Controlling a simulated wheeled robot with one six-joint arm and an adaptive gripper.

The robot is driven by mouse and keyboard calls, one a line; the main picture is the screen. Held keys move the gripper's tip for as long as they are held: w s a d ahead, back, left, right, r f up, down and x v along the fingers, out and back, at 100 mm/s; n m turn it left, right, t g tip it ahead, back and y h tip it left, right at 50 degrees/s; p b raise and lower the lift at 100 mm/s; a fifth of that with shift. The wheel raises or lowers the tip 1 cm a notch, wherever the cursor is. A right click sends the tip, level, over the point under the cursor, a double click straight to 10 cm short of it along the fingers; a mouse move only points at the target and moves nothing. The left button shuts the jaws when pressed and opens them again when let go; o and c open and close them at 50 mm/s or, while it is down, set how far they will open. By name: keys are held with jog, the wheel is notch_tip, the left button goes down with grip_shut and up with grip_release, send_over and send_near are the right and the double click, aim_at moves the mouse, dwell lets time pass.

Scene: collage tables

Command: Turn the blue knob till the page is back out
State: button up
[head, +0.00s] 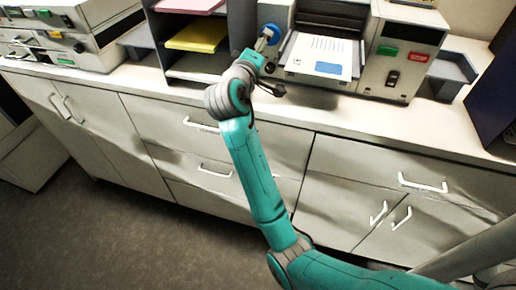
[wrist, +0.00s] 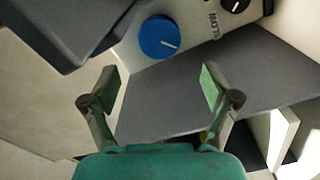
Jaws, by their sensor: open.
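The blue knob (head: 271,32) is on the left front of a beige machine (head: 378,82) on the counter. In the wrist view the blue knob (wrist: 159,37) shows a pale pointer line aimed to the right and slightly down. The page (head: 318,50), white with printed lines and a blue block, lies face up on the machine's front tray. My gripper (head: 264,44) is close in front of the knob. In the wrist view my gripper (wrist: 158,84) has its fingers wide apart with nothing between them, and the knob is beyond the fingertips, apart from them.
A grey paper sorter (head: 187,65) with pink and yellow sheets stands left of the machine. Green (head: 387,51) and red (head: 417,57) buttons are on the machine's right side. A dark panel (wrist: 65,30) fills the wrist view's upper left. Drawers and cabinets run below the counter.

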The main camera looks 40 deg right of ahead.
jog(key=s+a+f+n+t+y, duration=0.1)
jog(key=s+a+f+y, duration=0.1)
jog(key=f, duration=0.4)
jog(key=s+a+f+n+t+y, duration=0.1)
jog(key=s+a+f+y, duration=0.1)
jog(key=s+a+f, duration=0.2)
jog(key=s+a+f+n+t+y, duration=0.1)
jog(key=s+a+f+t+y, duration=0.1)
jog(key=s+a+f, duration=0.2)
jog(key=shift+s+f+y, duration=0.4)
jog(key=shift+s+f, duration=1.35)
jog(key=shift+f, duration=1.45)
